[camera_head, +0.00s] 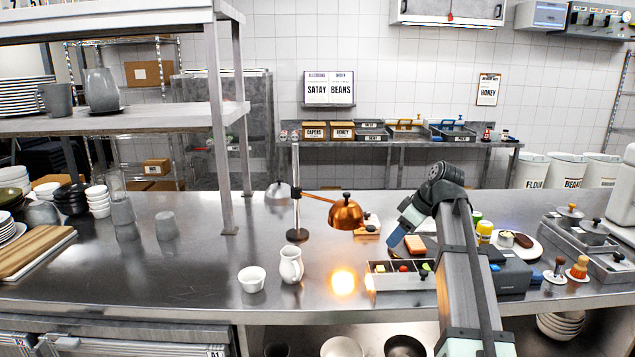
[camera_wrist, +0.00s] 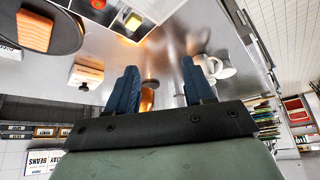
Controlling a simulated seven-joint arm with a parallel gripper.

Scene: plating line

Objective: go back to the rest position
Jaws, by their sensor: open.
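My gripper (camera_head: 396,238) hangs above the steel counter, to the right of the copper heat lamp, with my arm reaching up from the lower right. In the wrist view my gripper (camera_wrist: 160,82) shows two blue fingers standing apart, with nothing held between them. The copper lamp (camera_wrist: 147,98) shows behind the gap between the fingers. The counter (camera_head: 190,285) lies below. My arm hides part of the counter and things behind it.
The copper lamp (camera_head: 346,214) stands close left of my gripper. A compartment tray (camera_head: 400,282) sits below it. A white pitcher (camera_head: 291,265) and white bowl (camera_head: 251,279) stand left. A plate (camera_head: 533,252) of food lies right. The counter's left middle is mostly clear.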

